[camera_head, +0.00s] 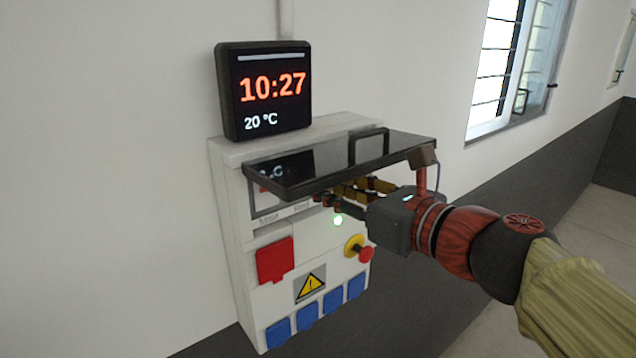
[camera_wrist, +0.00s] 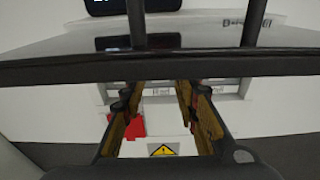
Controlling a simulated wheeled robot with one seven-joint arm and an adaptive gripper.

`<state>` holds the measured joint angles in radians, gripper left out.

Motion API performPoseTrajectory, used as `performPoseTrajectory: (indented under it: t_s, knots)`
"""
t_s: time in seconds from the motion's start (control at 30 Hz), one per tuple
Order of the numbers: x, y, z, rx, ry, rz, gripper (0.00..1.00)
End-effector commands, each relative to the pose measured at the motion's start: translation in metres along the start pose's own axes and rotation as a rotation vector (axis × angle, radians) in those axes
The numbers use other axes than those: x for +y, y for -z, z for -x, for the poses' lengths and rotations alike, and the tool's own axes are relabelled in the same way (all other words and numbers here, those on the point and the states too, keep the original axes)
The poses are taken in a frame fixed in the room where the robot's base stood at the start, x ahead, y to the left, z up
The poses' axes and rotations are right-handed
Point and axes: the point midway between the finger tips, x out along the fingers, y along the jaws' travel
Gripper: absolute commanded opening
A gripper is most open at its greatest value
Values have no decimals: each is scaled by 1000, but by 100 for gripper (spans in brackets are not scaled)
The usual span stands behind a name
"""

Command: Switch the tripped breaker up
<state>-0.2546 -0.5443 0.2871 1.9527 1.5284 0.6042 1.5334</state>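The breaker box (camera_head: 235,215) hangs on the wall, with its dark see-through cover (camera_head: 300,178) swung up and standing out. My gripper (camera_head: 328,198) reaches in from the right under the raised cover, with its fingertips close to the box front. In the wrist view, my gripper (camera_wrist: 155,93) has its two yellowish fingers apart, with nothing visible between them but the pale box front and part of a label strip. The cover (camera_wrist: 190,62) crosses the upper part of that view. The breaker switches are hidden behind the cover and fingers, so I cannot tell which is tripped.
A black clock (camera_head: 265,90) reading 10:27 is above the box. Below the cover are a red socket lid (camera_head: 275,260), a red knob on yellow (camera_head: 362,252), a warning sign (camera_head: 310,284) and several blue socket lids (camera_head: 307,316). A window (camera_head: 500,70) is at the right.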

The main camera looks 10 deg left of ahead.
Motion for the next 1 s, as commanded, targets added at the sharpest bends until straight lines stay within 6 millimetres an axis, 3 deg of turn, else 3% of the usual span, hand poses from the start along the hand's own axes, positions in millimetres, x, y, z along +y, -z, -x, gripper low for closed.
performPoseTrajectory:
  t_s: [0.2, 0.4, 0.87, 1.0]
  knots:
    - [-1, 0, 45, 0, 4, 1, 30]
    - [0, 1, 65, 0, 1, -1, 30]
    - [0, 2, 70, 1, -1, -1, 30]
    - [7, 13, 67, 1, -15, 1, 30]
